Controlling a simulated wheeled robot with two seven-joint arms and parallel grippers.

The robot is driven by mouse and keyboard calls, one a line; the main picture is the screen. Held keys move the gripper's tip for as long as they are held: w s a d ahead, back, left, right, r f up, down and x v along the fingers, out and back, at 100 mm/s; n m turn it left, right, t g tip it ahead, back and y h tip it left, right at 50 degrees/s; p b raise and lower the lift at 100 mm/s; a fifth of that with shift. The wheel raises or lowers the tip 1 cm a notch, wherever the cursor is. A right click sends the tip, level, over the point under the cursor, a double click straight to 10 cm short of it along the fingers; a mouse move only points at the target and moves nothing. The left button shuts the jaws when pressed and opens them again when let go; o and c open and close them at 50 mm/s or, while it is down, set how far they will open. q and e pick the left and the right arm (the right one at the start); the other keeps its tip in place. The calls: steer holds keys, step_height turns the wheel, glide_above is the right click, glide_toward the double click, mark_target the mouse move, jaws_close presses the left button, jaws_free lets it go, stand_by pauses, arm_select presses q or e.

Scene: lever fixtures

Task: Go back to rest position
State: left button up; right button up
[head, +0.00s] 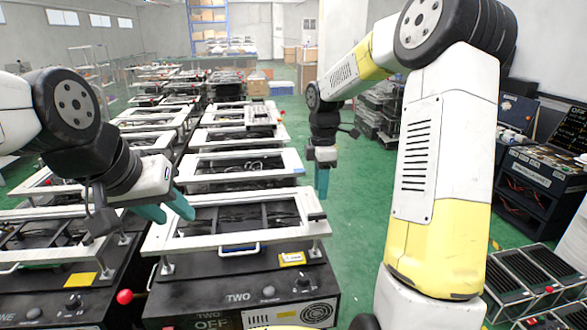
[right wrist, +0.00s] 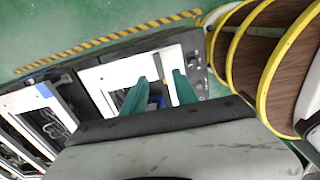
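My left gripper (head: 178,208) hangs in the left of the head view, over the near fixtures. Its two teal fingers stand apart with nothing between them. My right gripper (head: 321,196) points down near the middle of the head view, beside the right edge of the fixture row. There its fingers overlap side-on. In the right wrist view the teal fingers of the right gripper (right wrist: 160,76) are apart and empty, with a white-framed fixture (right wrist: 103,76) beyond them.
The fixture marked TWO (head: 238,292) stands nearest, with a white frame on top. A red ball knob (head: 124,296) sticks out at its left. Green floor (head: 360,200) is free to the right. Black racks (head: 525,285) and a dark console (head: 545,165) stand further right.

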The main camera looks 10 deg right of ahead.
steer(key=s+a+r+m+t, duration=0.1)
steer(key=s+r+m+t, duration=0.1)
steer(key=s+m, duration=0.3)
steer(key=s+a+r+m+t+y, duration=0.1)
steer(key=s+r+m, duration=0.4)
steer(key=s, duration=0.6)
steer(key=s+a+r+m+t+y, duration=0.1)
steer(key=s+r+m+t, duration=0.2)
steer(key=s+m, duration=0.4)
steer(key=shift+s+r, duration=0.7)
steer(key=shift+r, duration=0.05)
